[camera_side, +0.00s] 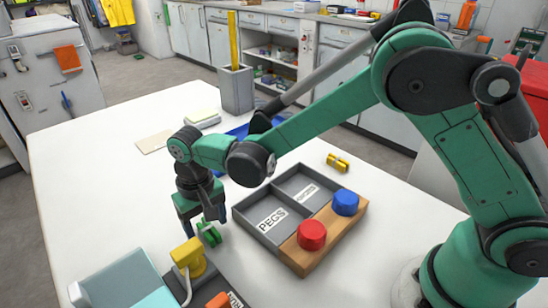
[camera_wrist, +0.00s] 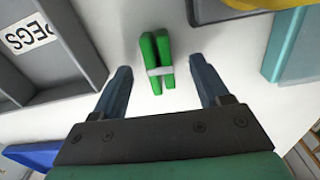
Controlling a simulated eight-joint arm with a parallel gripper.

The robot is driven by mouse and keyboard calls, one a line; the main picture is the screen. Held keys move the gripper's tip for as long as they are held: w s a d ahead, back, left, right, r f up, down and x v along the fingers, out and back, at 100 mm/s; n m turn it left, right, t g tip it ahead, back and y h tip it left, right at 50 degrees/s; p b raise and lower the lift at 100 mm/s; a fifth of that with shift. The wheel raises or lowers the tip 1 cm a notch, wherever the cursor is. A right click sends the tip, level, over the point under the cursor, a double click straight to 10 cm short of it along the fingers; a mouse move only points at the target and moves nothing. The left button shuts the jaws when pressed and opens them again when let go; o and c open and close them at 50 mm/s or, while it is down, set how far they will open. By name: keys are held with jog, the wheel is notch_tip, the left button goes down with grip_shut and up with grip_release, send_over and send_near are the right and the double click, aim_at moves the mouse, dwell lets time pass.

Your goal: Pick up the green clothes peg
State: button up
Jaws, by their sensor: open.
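The green clothes peg (camera_wrist: 157,62) lies on the white table between my gripper's two fingers in the wrist view, a little ahead of the fingertips. In the side view the peg (camera_side: 209,234) shows just below and beside the fingers. My gripper (camera_wrist: 163,78) is open, with one finger on each side of the peg and a gap on both sides. In the side view my gripper (camera_side: 204,216) points down, low over the table. I cannot tell how far the fingertips are above the tabletop.
A grey divided tray (camera_side: 262,240) labelled PEGS stands right of my gripper, with a wooden block holding red (camera_side: 311,235) and blue (camera_side: 345,203) knobs. A yellow object (camera_side: 188,256) and a teal-and-grey box (camera_side: 122,283) are close in front. A yellow peg (camera_side: 338,162) lies behind the tray.

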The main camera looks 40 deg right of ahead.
aim_at(207, 228)
jog(key=shift+f, duration=0.45)
grip_shut()
notch_tip(207, 228, up, 19)
jog(key=s+d+f, duration=0.1)
jog(key=s+d, duration=0.1)
jog(key=d, duration=1.4)
jog(key=shift+s+d+f+n, duration=0.15)
jog(key=shift+d+f+n, duration=0.05)
jog(key=shift+d+n, duration=0.1)
